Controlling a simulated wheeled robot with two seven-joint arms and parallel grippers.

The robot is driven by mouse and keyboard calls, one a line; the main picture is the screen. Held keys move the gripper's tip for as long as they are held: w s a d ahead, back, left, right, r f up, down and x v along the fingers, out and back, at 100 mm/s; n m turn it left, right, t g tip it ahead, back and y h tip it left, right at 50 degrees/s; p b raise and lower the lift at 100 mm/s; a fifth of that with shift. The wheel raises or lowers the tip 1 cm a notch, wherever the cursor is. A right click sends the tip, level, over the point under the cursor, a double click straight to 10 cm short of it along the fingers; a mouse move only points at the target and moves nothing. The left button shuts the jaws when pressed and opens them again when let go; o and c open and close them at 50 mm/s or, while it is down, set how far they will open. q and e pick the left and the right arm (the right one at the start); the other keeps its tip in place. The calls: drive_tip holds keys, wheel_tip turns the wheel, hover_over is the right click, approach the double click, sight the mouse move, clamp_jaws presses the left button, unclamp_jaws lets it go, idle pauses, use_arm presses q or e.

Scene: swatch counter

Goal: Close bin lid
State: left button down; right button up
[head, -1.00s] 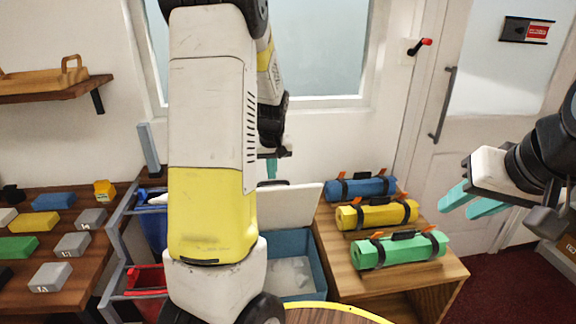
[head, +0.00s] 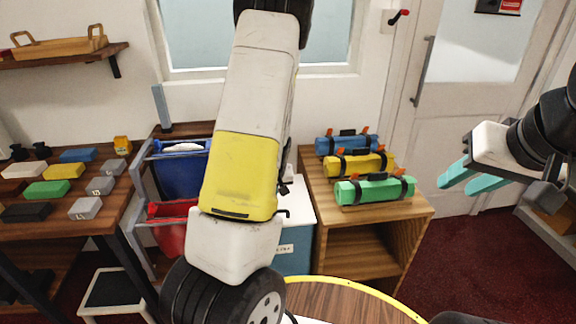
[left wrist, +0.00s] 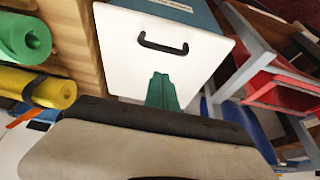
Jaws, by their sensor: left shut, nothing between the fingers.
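The bin (head: 292,258) is a teal-blue box with a label, standing between the racks and a wooden cabinet. Its white lid (head: 302,205) lies flat over the top, partly hidden by my left arm. In the left wrist view the lid (left wrist: 205,62) shows with a black handle (left wrist: 163,46), and the teal bin wall is visible beyond its edge. My left gripper (left wrist: 162,78) has its green fingers together, empty, over the lid; I cannot tell whether they touch it. It is hidden in the head view. My right gripper (head: 454,189) is open and empty in the air at the right.
A blue tub (head: 182,172) and a red tub (head: 170,230) sit in a grey rack left of the bin. The wooden cabinet (head: 418,222) on its right carries blue, yellow and green rolls. A round yellow-edged table (head: 350,300) stands in front.

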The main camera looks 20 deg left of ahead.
use_arm(q)
drive_tip(key=f, duration=0.2)
drive_tip(key=s+f, duration=0.1)
drive_tip(key=f, duration=0.1)
drive_tip(key=s+d+f, duration=0.1)
drive_tip(key=f, duration=0.1)
drive_tip(key=shift+s+f, duration=0.15)
drive_tip(key=shift+f, duration=0.05)
drive_tip(key=shift+s+d+f, duration=0.1)
drive_tip(key=shift+s+f, duration=0.05)
drive_tip(key=shift+f, duration=0.8)
drive_tip(key=shift+r, duration=0.15)
